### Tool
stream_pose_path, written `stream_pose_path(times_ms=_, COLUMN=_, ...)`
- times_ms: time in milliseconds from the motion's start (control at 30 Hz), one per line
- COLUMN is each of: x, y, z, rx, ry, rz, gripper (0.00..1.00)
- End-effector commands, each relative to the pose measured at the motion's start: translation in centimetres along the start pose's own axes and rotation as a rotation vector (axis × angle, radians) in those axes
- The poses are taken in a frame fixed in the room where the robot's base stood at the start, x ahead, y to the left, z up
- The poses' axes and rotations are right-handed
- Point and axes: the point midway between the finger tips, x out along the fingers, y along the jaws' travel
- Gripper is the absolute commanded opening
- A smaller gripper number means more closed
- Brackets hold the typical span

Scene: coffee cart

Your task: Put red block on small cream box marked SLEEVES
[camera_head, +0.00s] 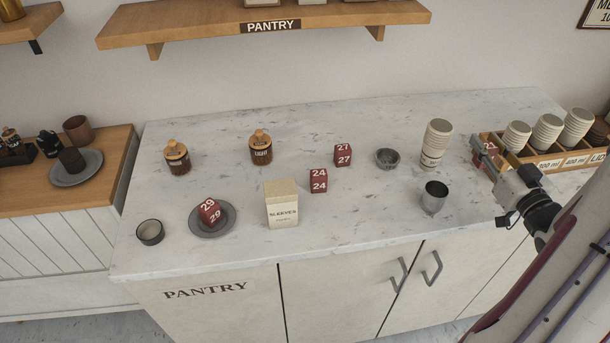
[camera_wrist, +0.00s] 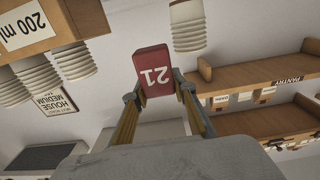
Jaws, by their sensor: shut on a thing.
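My gripper (camera_head: 482,154) is at the right of the counter, in front of the cup crate. In the wrist view, my gripper (camera_wrist: 157,88) is shut on a red block (camera_wrist: 152,65) marked 21, held between the fingertips. The small cream box marked SLEEVES (camera_head: 282,207) stands upright at the front middle of the counter, far to the left of my gripper. Its top looks bare. Other red blocks are a block marked 24 (camera_head: 318,181), a block marked 27 (camera_head: 343,155) and a block marked 29 (camera_head: 209,211), tilted on a grey plate (camera_head: 228,227).
A paper-cup stack (camera_head: 435,143), a metal cup (camera_head: 434,198) and a dark bowl (camera_head: 387,158) stand between my gripper and the box. Two jars (camera_head: 177,158) stand at the back left. A wooden crate (camera_head: 489,138) holds cup stacks.

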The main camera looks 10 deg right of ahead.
Motion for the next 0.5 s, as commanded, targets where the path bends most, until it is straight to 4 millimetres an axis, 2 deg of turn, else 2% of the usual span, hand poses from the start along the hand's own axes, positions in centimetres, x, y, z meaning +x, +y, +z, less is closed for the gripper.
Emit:
stream_pose_path(times_ms=167, x=1.1, y=-2.2, z=-0.7, rx=-0.001, ry=0.007, rz=-0.053, gripper=0.05)
stream_pose_path(times_ms=267, x=2.1, y=-4.3, z=-1.4, rx=-0.001, ry=0.011, rz=-0.105, gripper=0.05)
stream_pose_path(times_ms=500, x=4.4, y=-11.4, z=-3.3, rx=0.001, ry=0.025, rz=-0.273, gripper=0.05)
